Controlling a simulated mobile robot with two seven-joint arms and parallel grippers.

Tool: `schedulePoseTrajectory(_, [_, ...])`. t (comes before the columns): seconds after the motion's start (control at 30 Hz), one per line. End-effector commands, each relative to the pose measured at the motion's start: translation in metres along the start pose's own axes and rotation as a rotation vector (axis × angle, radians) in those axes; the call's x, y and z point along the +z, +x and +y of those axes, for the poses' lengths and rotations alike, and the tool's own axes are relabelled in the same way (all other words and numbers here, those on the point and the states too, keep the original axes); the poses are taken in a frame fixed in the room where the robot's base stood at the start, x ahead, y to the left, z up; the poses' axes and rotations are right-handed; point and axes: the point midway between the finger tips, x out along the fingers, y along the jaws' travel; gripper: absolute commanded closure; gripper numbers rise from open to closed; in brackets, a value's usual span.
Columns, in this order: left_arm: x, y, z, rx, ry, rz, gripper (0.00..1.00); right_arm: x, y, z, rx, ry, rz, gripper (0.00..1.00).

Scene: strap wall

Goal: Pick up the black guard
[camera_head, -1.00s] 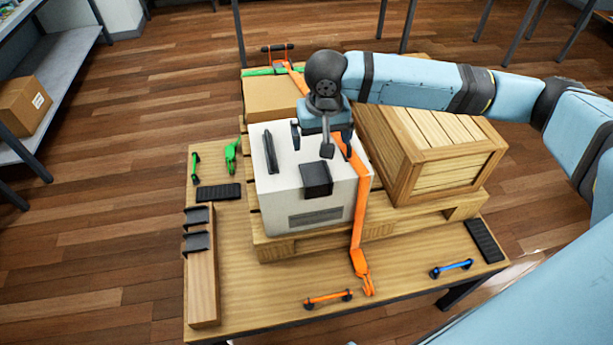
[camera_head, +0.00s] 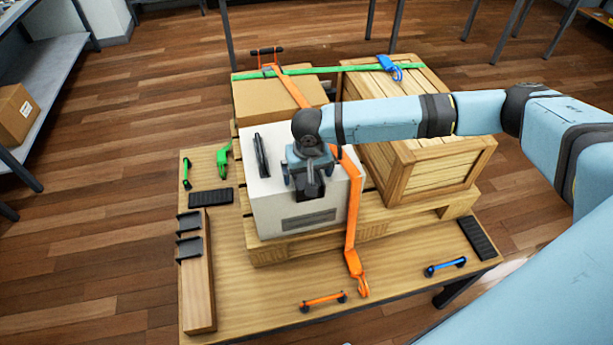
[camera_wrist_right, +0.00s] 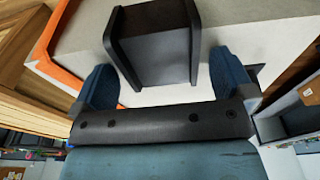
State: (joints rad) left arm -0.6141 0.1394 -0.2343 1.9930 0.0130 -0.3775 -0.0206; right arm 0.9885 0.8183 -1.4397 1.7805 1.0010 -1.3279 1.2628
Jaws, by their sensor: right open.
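The black guard (camera_head: 313,190) is an angled dark piece at the front top edge of the white box (camera_head: 273,203). In the head view my right gripper (camera_head: 307,176) is right above it and hides part of it. In the right wrist view the guard (camera_wrist_right: 155,45) lies between the two spread blue-grey fingers of the gripper (camera_wrist_right: 165,80). A gap shows on each side, so the gripper is open and not clamped on it. Similar black pieces (camera_head: 190,248) stand on the wooden block at the left. My left gripper is not in view.
An orange strap (camera_head: 352,215) runs down beside the guard. A wooden crate (camera_head: 440,172) stands right, a cardboard box (camera_head: 275,98) behind. The table front has small handles and bare room.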

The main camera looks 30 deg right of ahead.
Motion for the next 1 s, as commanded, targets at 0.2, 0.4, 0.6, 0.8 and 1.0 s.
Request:
schedulePoseTrajectory(0.2, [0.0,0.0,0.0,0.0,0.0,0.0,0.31,0.0,0.0,0.0,-0.001,0.0,0.0,0.05])
schedulePoseTrajectory(0.4, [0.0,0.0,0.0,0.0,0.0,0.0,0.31,0.0,0.0,0.0,-0.001,0.0,0.0,0.5])
schedulePoseTrajectory(0.6, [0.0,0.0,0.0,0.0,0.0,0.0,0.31,0.0,0.0,0.0,-0.001,0.0,0.0,0.5])
schedulePoseTrajectory(0.8, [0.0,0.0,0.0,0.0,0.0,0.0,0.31,-0.001,-0.006,0.0,-0.002,0.0,0.001,0.5])
schedulePoseTrajectory(1.0, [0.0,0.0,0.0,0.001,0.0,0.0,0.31,-0.004,-0.029,-0.001,-0.003,0.0,0.001,0.5])
